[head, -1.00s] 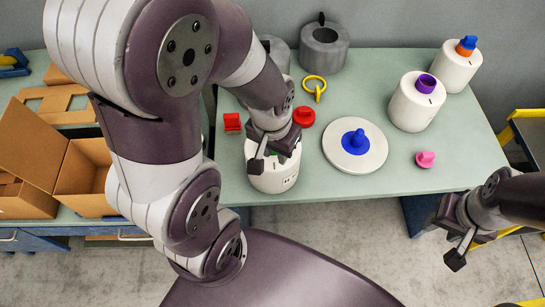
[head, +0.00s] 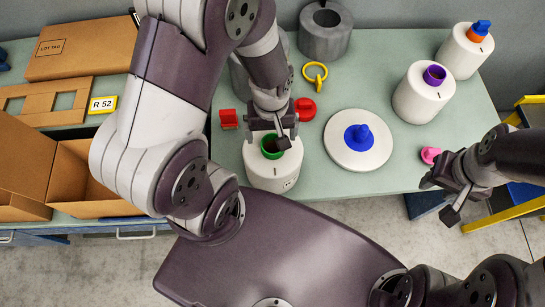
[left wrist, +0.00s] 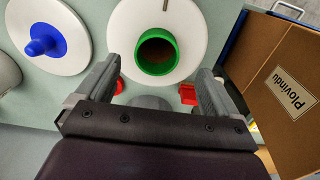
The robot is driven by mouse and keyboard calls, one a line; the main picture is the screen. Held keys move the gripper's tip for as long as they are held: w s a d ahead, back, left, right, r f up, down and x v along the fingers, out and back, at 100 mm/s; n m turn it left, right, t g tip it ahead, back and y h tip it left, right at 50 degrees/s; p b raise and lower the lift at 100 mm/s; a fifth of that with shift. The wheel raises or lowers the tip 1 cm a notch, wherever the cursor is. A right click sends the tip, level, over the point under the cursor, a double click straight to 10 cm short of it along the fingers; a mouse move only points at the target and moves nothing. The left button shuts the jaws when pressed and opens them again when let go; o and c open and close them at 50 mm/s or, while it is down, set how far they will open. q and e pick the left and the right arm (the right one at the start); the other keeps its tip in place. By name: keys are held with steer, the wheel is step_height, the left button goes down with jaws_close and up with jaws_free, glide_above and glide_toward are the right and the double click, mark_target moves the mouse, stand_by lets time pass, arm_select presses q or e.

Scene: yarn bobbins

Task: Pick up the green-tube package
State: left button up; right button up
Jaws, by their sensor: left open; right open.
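The green-tube package is a white bobbin (head: 272,177) with a green tube (head: 268,152) upright in its top, near the table's front edge. My left gripper (head: 270,138) is open above it and partly hides the tube. In the left wrist view the white top (left wrist: 125,30) and the open round mouth of the green tube (left wrist: 158,52) show just ahead of and between the two spread fingers. Nothing is held; I cannot tell the exact height gap. My right gripper (head: 450,200) is open and empty off the table's front right edge.
A white disc with a blue plug (head: 358,138) lies right of the package. Red pieces (head: 305,109) and (head: 229,119) sit behind it. Purple-tube (head: 423,92) and orange-tube (head: 467,50) packages stand right. A pink piece (head: 429,155) is near my right gripper. An open carton (head: 85,180) stands left.

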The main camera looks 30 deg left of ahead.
arm_select(q)
glide_above(273, 142)
steer(key=s+d, duration=0.2)
steer(key=s, duration=0.1)
step_height(273, 142, down, 6)
steer(key=shift+w+a+p, duration=0.25)
steer(key=shift+a+p, duration=0.1)
steer(key=shift+a, duration=0.05)
steer(key=c, duration=0.4)
steer(key=shift+r, duration=0.1)
jaws_close()
